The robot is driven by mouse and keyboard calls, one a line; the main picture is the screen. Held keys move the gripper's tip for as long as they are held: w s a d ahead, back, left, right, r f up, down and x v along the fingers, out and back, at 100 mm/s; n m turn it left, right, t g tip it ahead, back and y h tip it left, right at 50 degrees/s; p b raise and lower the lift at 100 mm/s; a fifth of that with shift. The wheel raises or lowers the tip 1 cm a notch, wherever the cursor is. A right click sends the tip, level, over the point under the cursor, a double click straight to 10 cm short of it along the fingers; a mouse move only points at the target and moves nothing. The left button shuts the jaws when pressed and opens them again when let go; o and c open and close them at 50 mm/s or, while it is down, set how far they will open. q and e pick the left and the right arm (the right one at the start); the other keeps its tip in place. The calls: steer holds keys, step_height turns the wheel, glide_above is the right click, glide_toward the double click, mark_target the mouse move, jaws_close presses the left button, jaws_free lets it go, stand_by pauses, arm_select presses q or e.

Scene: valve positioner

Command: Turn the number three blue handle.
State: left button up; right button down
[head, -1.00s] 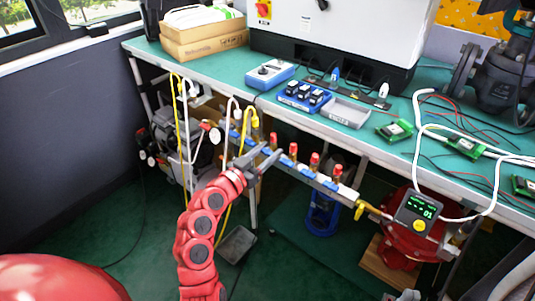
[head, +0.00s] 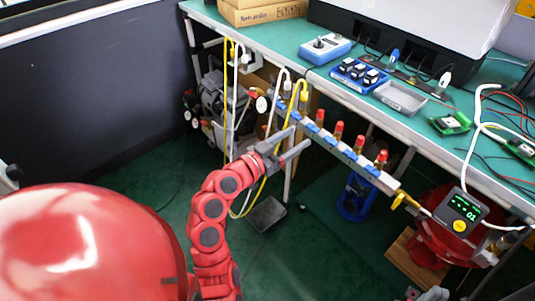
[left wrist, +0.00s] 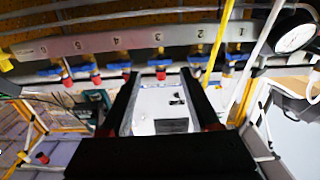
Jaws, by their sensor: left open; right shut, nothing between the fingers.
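A metal rail (head: 343,152) with blue handles and red-topped fittings runs below the bench edge in the head view. In the left wrist view the rail (left wrist: 180,35) carries the numbers 1 to 6, with 1 at the right. The number three blue handle (left wrist: 161,67), with a red end, hangs under the 3, in line with the gap between my fingers. My left gripper (head: 300,141) is open just below the rail; its fingers also show in the left wrist view (left wrist: 170,78). I see nothing held between them, and cannot tell contact. My right gripper is not in view.
A green bench (head: 420,130) stands above the rail. Yellow and white hoses (head: 227,110) hang left of my gripper. A round gauge (left wrist: 295,37) is near number 1. A display unit (head: 460,212) reading 01 sits at the rail's right end. Green floor lies below.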

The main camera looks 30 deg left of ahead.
arm_select(q)
steer(key=p+v, duration=0.1)
steer(key=v, duration=0.9)
steer(key=shift+p, duration=0.3)
